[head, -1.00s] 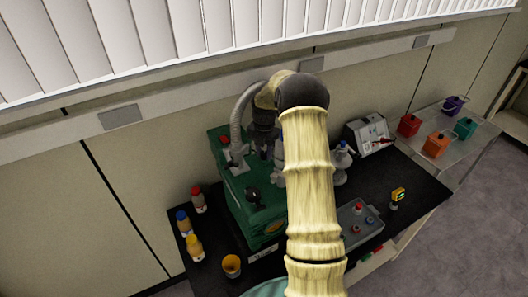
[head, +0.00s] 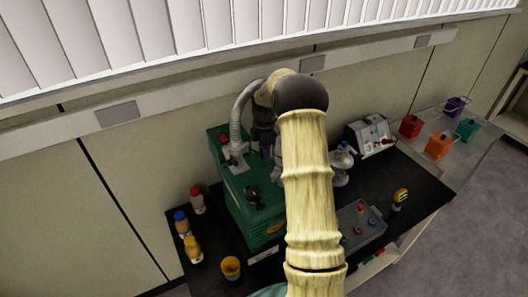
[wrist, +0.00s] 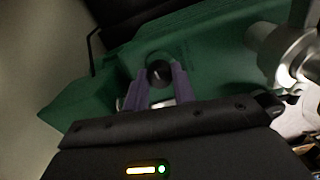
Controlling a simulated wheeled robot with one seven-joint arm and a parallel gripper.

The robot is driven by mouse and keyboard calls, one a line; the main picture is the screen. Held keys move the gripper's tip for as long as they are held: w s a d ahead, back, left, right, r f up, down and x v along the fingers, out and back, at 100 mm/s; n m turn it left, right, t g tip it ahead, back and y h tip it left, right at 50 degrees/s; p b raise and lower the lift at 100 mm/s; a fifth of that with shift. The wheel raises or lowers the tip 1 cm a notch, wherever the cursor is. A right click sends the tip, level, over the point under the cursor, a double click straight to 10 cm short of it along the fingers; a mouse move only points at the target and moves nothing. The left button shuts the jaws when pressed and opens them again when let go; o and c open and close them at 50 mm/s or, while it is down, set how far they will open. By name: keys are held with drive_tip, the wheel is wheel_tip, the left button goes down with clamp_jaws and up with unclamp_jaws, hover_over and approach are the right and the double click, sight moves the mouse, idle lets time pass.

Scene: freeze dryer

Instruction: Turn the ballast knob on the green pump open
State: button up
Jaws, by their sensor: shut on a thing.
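The green pump (head: 232,204) stands on the black bench top, partly hidden behind my arm in the head view. In the wrist view its green body (wrist: 215,62) fills much of the picture. A dark round knob (wrist: 159,72) sits between the two purple fingers of my gripper (wrist: 159,80), which is shut on it. The knob's pointer or markings are too dark to read. In the head view my fingertips are hidden by my arm. Another black knob or cap (head: 252,194) shows on the pump's near top.
A grey hose (head: 235,130) rises from the pump beside my wrist. A metal fitting (wrist: 285,50) lies right of my fingers.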

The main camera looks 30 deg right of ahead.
sight(262, 152)
drive_tip(key=shift+r+m, duration=0.1)
drive_tip(key=shift+m, duration=0.4)
drive_tip(key=o, duration=1)
wheel_tip(262, 152, up, 17)
drive_tip(key=b, duration=0.4)
drive_tip(key=shift+r, duration=0.15)
drive_tip(key=shift+w+a, duration=0.1)
drive_tip(key=s+a+f+m+t+b, duration=0.1)
drive_tip(key=s+a+f+m, duration=0.3)
drive_tip(key=a, duration=0.2)
drive_tip(key=s+a+f+m+b, duration=0.1)
drive_tip(key=s+a+f+m, duration=0.2)
drive_tip(key=s+a+f, duration=0.15)
drive_tip(key=s+a+f+m, duration=0.4)
drive_tip(key=s, duration=0.5)
drive_tip(key=s+a+f+m+t+b, duration=0.1)
drive_tip(key=s+a+f+m, duration=0.2)
drive_tip(key=s, duration=0.6)
drive_tip(key=shift+s+a+f+m+t, duration=0.3)
drive_tip(key=shift+s+a+f+m, duration=0.1)
drive_tip(key=shift+f+m, duration=0.55)
